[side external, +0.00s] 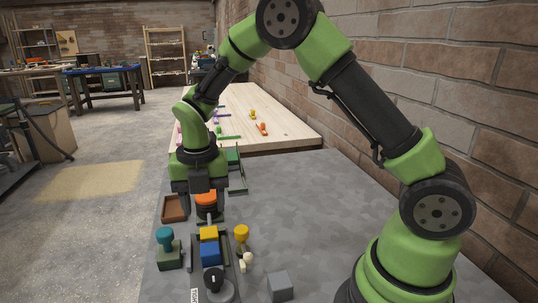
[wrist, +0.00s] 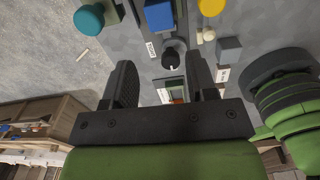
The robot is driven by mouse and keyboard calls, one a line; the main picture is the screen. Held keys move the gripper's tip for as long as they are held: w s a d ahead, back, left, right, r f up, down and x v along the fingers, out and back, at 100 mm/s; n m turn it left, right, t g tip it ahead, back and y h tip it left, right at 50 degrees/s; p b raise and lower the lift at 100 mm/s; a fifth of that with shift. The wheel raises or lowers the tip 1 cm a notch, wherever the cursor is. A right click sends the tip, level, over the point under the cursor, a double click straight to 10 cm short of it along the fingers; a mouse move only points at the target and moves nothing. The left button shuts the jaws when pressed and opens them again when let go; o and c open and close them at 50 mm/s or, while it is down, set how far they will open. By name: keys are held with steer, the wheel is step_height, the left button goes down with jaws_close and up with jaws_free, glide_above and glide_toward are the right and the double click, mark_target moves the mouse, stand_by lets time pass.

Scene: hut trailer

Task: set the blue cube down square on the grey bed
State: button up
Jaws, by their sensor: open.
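The blue cube (side external: 210,252) sits just in front of a yellow block (side external: 208,233), on a narrow dark grey bed with a raised side (side external: 226,250). The cube also shows at the top of the wrist view (wrist: 159,15), apart from my fingers. My gripper (side external: 199,190) is open, pointing down behind the cube, near an orange-topped piece (side external: 206,198). In the wrist view its two dark fingers (wrist: 160,65) stand wide apart with nothing gripped. The cube's underside is hidden, so I cannot tell how squarely it rests.
A black knob (side external: 213,282) stands in front of the cube. A teal knob (side external: 165,237) is left, a yellow knob (side external: 241,234) right, a grey cube (side external: 280,286) at front right. A brown tray (side external: 174,208) lies left of the gripper. The table's right side is clear.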

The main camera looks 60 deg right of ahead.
steer(key=s+r+m+t+y, duration=0.1)
steer(key=s+r+m+t, duration=0.1)
steer(key=s+r+m, duration=0.4)
steer(key=s+r+m+t, duration=0.1)
steer(key=s+r+m, duration=0.2)
steer(key=r+m, duration=0.55)
steer(key=s+r+m+t+y, duration=0.1)
steer(key=s+m+t, duration=0.3)
steer(key=s+m, duration=0.7)
steer(key=r+m, duration=0.1)
steer(key=m, duration=0.4)
steer(key=shift+r, duration=0.35)
